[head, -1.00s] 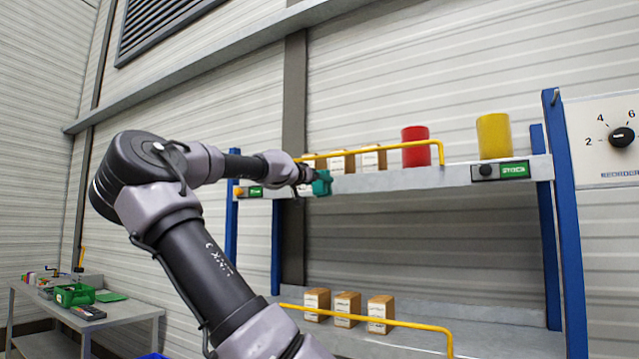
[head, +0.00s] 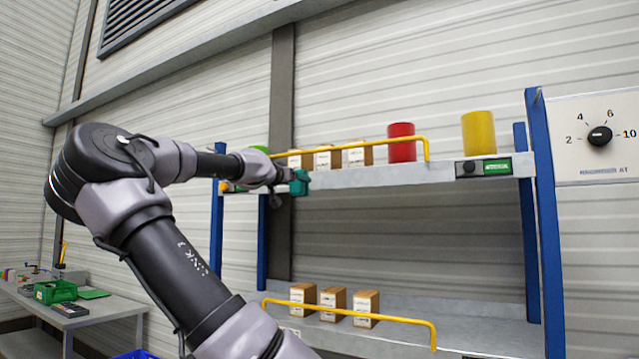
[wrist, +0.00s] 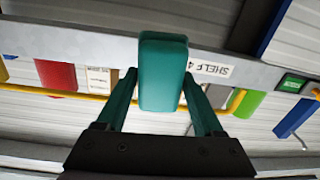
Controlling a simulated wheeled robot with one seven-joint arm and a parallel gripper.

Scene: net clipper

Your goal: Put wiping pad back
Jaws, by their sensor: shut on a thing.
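The wiping pad, a teal block, shows in the wrist view (wrist: 163,70) between the two fingers of my gripper (wrist: 162,85). My gripper is shut on it. In the head view, the pad (head: 300,183) is at the end of my arm, in front of the upper shelf's front edge (head: 400,176), below the small boxes. In the wrist view, which looks upside down, a "SHELF 4" label (wrist: 211,69) is on the shelf edge just right of the pad. I cannot tell how far the pad is from the shelf.
The upper shelf holds small boxes (head: 358,153), a red cylinder (head: 401,143), a yellow cylinder (head: 479,133) and a green object (head: 259,150) partly behind my arm. A yellow rail (head: 427,150) runs along its front. The lower shelf has three boxes (head: 332,305). A side table (head: 110,306) stands left.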

